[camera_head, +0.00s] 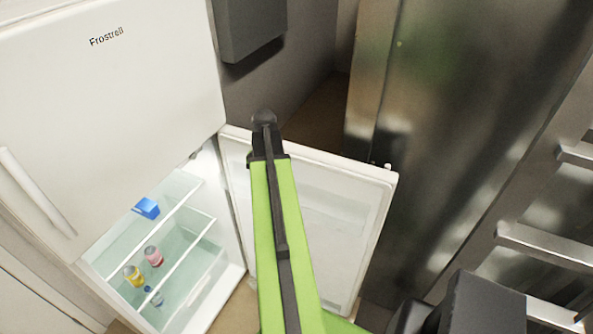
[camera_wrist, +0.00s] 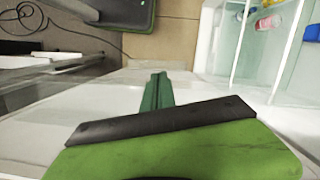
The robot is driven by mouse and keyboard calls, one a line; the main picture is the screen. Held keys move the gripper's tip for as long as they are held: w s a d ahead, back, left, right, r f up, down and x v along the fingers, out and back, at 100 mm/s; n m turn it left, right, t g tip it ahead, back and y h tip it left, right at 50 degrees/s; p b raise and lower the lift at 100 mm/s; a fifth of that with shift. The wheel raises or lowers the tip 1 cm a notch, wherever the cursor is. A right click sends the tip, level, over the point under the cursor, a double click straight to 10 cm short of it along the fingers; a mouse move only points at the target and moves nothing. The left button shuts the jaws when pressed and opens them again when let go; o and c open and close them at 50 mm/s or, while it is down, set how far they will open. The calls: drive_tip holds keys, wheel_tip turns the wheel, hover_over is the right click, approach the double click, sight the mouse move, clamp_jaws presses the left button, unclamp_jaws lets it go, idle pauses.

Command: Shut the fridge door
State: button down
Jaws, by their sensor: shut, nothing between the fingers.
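The white fridge (camera_head: 110,75) stands on the left in the head view, its upper door shut. Its lower door (camera_head: 345,215) stands wide open to the right of the lit compartment, inner side showing. My green arm crosses in front of the door. My gripper (camera_head: 264,118) is shut and empty, its dark tip near the door's top edge at the hinge-side end; I cannot tell if it touches. In the wrist view my gripper (camera_wrist: 158,88) points over a pale surface, with the fridge's shelves (camera_wrist: 240,62) at upper right.
On the shelves are a blue box (camera_head: 147,208), a pink container (camera_head: 153,256) and a yellow one (camera_head: 133,275). A metal cabinet (camera_head: 450,110) stands right of the door, with a metal rack (camera_head: 545,243) at far right. A grey box (camera_head: 250,25) hangs on the wall above.

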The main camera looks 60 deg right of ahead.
drive_tip(key=s+d+r+m+p, duration=0.3)
drive_tip(key=s+d+r, duration=0.35)
drive_tip(key=s, duration=0.25)
drive_tip(key=b+x, duration=1)
drive_tip(key=x, duration=0.1)
drive_tip(key=shift+w+d+f, duration=0.15)
drive_tip(key=shift+d+f, duration=0.05)
drive_tip(key=shift+d, duration=0.05)
drive_tip(key=shift+r, duration=0.1)
